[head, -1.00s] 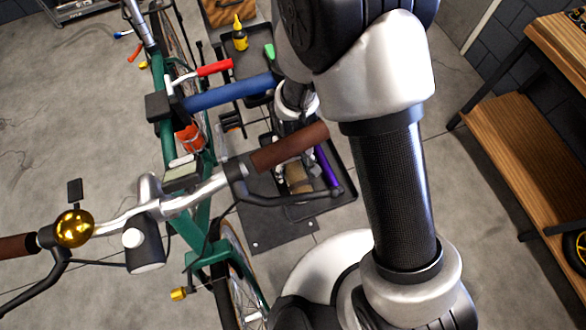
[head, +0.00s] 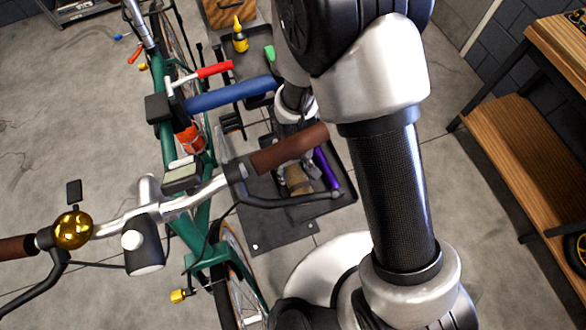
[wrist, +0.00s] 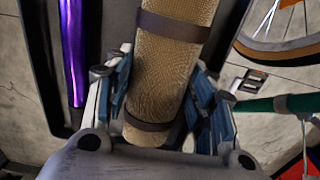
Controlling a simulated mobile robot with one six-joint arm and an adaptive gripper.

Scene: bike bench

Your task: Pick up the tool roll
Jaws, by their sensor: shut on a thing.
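The tool roll (wrist: 168,75) is a tan woven cylinder with brown straps, seen large in the wrist view. My gripper (wrist: 165,110) is shut on it, with a blue-padded finger on each side of its lower part. In the head view a small part of the tan tool roll (head: 299,180) shows beyond the brown handlebar grip, inside a dark tray. My gripper is mostly hidden there by the handlebar and my arm. I cannot tell whether the roll touches the tray floor.
A purple tube (wrist: 74,50) lies beside the roll in the dark tray (head: 345,185). The green bicycle (head: 205,215) stands close on the left, its brown grip (head: 290,148) over the tray. A yellow bottle (head: 240,38) stands farther back. A wooden bench (head: 520,150) is at right.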

